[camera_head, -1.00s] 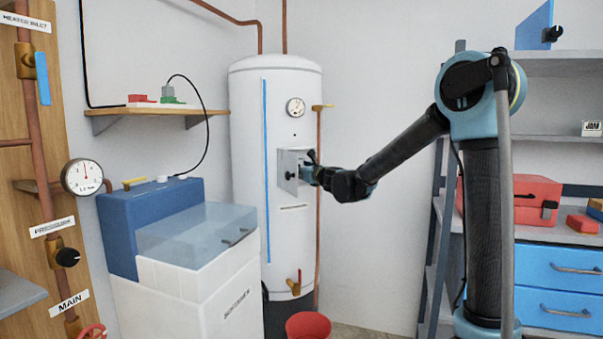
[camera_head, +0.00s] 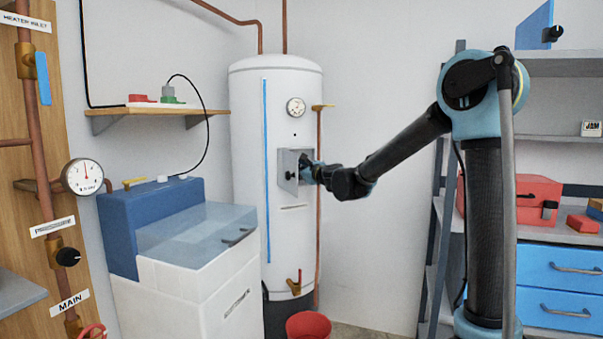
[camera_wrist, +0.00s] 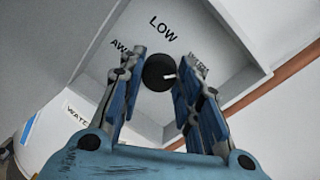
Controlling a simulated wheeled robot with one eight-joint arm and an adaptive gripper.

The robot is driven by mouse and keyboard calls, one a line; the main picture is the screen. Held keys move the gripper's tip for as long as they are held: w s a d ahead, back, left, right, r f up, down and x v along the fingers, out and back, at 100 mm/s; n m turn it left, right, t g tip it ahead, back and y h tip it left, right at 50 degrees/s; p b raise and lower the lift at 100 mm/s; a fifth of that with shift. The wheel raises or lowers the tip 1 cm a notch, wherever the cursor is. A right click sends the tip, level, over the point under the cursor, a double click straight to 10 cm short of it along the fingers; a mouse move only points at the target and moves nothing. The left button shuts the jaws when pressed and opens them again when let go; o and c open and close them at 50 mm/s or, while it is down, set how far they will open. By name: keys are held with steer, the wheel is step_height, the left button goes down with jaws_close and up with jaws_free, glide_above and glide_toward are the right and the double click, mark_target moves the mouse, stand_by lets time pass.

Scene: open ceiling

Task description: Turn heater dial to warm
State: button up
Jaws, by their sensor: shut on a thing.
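The white water heater (camera_head: 290,225) stands in the corner, with a square recessed box (camera_head: 290,158) open on its front. In the wrist view the black heater dial (camera_wrist: 158,72) sits inside this box, with a white pointer mark on its right side. The word LOW (camera_wrist: 163,29) is above it and a label starting AW (camera_wrist: 120,44) is at left. A partly covered label (camera_wrist: 198,67) is at right, hard to read. In the head view my gripper (camera_head: 307,171) reaches into the box from the right.
A round gauge (camera_head: 296,107) is above the box. A copper pipe (camera_head: 318,200) runs beside the heater. A red bucket (camera_head: 309,325) stands below. A white and blue unit (camera_head: 180,290) is at left, and shelves with a red toolbox (camera_head: 537,200) are at right.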

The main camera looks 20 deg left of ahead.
stand_by(0.3)
steer(key=o, duration=1.1)
steer(key=shift+s, duration=0.1)
steer(key=v, duration=1.1)
steer(key=shift+s+d+f, duration=0.1)
steer(key=shift+s+d, duration=0.15)
steer(key=shift+d, duration=0.1)
